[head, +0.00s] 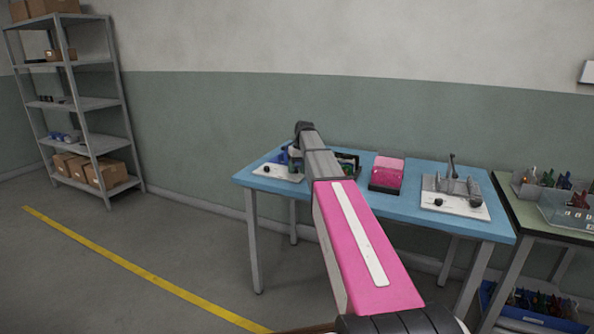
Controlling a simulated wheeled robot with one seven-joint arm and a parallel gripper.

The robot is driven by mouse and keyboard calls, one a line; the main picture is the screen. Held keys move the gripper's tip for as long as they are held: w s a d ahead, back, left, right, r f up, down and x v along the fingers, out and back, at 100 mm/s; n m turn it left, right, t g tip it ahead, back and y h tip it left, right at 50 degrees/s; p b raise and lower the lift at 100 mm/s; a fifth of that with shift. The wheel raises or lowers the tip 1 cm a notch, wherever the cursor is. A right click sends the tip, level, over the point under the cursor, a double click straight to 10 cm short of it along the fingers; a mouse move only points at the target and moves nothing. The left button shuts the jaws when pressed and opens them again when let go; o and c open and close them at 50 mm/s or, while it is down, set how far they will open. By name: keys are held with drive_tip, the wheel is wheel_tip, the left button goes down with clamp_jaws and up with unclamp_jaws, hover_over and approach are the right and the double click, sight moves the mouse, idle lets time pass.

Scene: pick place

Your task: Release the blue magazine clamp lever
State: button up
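A blue clamp part (284,156) shows on a white base plate (272,173) with a black knob, at the left end of the blue table (403,207). It is small and partly hidden, so its lever position is unclear. My arm reaches over the table, its dark wrist joint above this fixture. My gripper (295,160) seems to be the dark shape beside the blue part, mostly hidden behind my arm. I cannot tell whether it touches the lever or how its fingers stand.
A second, grey clamp fixture (453,190) on a white plate stands at the table's right end. A pink bin (387,173) and a dark bin (348,165) stand between. A green-topped bench (540,217) adjoins right. A shelf rack (95,104) stands far left; the floor between is clear.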

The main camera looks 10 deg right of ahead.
wheel_tip(320, 180, up, 11)
drive_tip(key=d, duration=0.2)
drive_tip(key=shift+w+f, duration=0.2)
drive_tip(key=shift+s, duration=0.1)
idle(0.3)
